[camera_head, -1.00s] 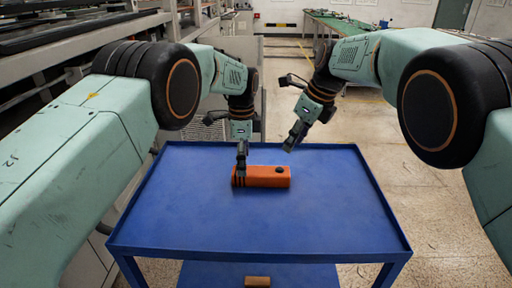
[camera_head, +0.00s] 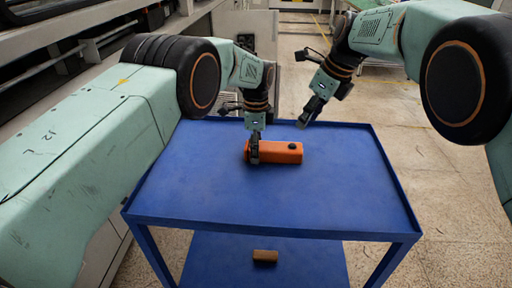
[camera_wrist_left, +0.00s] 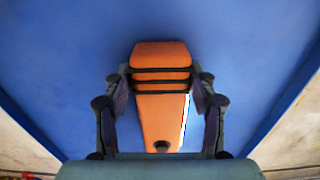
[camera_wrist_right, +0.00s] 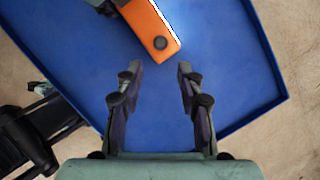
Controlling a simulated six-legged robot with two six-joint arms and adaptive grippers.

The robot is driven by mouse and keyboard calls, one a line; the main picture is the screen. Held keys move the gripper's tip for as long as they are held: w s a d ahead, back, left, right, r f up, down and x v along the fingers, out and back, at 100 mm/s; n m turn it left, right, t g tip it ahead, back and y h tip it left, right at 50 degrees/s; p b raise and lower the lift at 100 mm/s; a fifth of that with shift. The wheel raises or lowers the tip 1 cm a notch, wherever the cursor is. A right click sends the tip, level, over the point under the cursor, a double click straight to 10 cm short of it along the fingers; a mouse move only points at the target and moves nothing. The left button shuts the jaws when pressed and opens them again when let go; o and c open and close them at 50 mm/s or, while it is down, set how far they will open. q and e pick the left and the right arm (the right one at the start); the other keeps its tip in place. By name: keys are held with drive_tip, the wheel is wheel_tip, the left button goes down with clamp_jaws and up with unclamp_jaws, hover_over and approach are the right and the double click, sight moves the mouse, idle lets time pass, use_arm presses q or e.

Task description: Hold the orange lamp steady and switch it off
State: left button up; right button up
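The orange lamp (camera_head: 280,152) lies on the blue cart top, with dark bands at its left end and a round dark button (camera_head: 292,146) near its right end. A bright white strip runs along one side in the left wrist view (camera_wrist_left: 184,122). My left gripper (camera_head: 254,152) is at the banded end, its fingers against both sides of the lamp (camera_wrist_left: 160,76). My right gripper (camera_head: 304,120) is empty, above the cart behind the button end, its fingers apart. In the right wrist view the button (camera_wrist_right: 160,43) lies just beyond the fingertips (camera_wrist_right: 160,68).
The blue cart (camera_head: 225,190) has a raised rim, and its top is otherwise clear. A small brown block (camera_head: 265,256) lies on the lower shelf. Machinery stands at the back left. Open floor (camera_head: 440,190) lies to the right.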

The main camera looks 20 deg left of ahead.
sight(295, 148)
use_arm(q)
drive_tip(key=c, duration=0.9)
drive_tip(key=shift+f, duration=0.1)
use_arm(e)
clamp_jaws()
use_arm(q)
drive_tip(key=shift+s, duration=0.1)
idle(0.8)
use_arm(e)
drive_tip(key=shift+w+a+f+m+y, duration=0.3)
drive_tip(key=shift+a+f+m+y, duration=0.15)
drive_tip(key=shift+f+m+y, duration=0.6)
drive_tip(key=shift+w+a+f+m+y, duration=0.25)
drive_tip(key=shift+a+f+m+y, duration=0.4)
drive_tip(key=shift+f+m, duration=0.65)
drive_tip(key=shift+w+a+f+m+y, duration=0.3)
drive_tip(key=shift+f+m+y, duration=0.7)
drive_tip(key=shift+f, duration=0.35)
